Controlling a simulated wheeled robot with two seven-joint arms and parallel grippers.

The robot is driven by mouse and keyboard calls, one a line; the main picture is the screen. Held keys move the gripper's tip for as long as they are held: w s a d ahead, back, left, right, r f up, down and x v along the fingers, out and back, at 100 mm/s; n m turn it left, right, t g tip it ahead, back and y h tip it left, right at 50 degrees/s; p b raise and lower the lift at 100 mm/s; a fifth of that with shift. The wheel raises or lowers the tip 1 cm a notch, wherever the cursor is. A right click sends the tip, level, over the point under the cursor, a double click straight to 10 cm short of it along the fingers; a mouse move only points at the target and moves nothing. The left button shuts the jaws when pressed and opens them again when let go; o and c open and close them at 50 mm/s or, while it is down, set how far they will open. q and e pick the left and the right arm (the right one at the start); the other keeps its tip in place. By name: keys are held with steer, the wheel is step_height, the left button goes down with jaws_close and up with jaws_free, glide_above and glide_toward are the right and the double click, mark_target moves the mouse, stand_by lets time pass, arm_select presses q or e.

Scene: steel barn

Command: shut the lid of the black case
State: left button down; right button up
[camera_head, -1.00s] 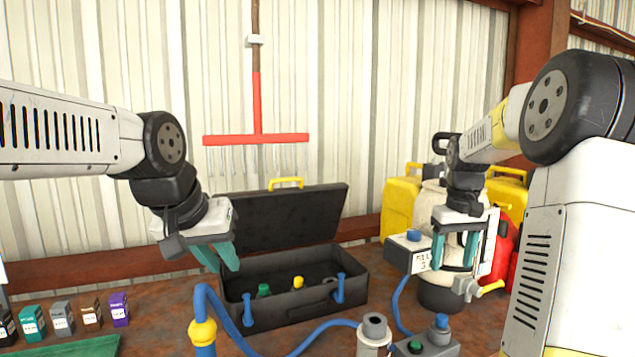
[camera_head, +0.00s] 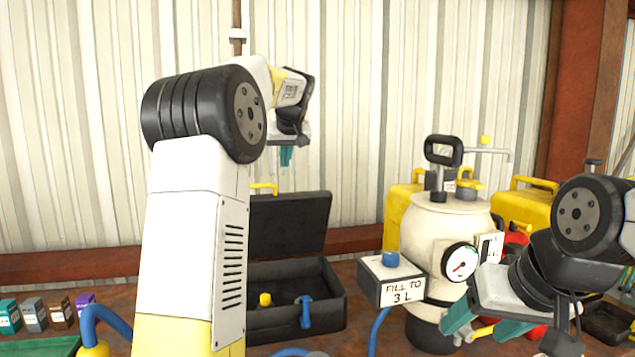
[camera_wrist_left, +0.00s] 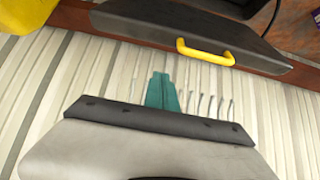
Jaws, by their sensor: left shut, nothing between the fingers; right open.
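The black case (camera_head: 337,312) stands on the bench with its lid (camera_head: 290,226) raised, leaning back toward the wall. A yellow handle (camera_head: 264,188) is on the lid's top edge. My left arm hides the left part of the case. My left gripper (camera_head: 286,156) is shut and empty, above the lid with fingers pointing down, apart from it. In the left wrist view the lid (camera_wrist_left: 185,22) and handle (camera_wrist_left: 205,52) are ahead of the closed fingertips (camera_wrist_left: 162,80). My right gripper (camera_head: 482,325) is open and empty, low at right in front of the white tank.
The white tank (camera_head: 425,235) with a gauge stands right of the case, with a "fill to 3 L" box (camera_head: 392,280) between them. Yellow cans (camera_head: 522,208) stand behind. Small cartons (camera_head: 33,313) sit at left. Blue hoses (camera_head: 376,330) run in front of the case.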

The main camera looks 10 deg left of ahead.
arm_select(q)
steer(key=x, duration=0.9)
steer(key=shift+a+f, duration=0.1)
steer(key=shift+f, duration=0.05)
steer(key=shift+w+f, duration=0.1)
steer(key=shift+f, duration=0.2)
steer(key=shift+s+d+f, duration=0.15)
steer(key=shift+s+d, duration=0.1)
steer(key=shift+s, duration=0.3)
steer(key=shift+s+d+f, duration=0.2)
steer(key=shift+s+d, duration=0.05)
steer(key=shift+s, duration=0.3)
steer(key=shift+s+d+f, duration=0.2)
steer(key=shift+s+f, duration=0.1)
steer(key=shift+s, duration=0.15)
steer(key=shift+f, duration=0.1)
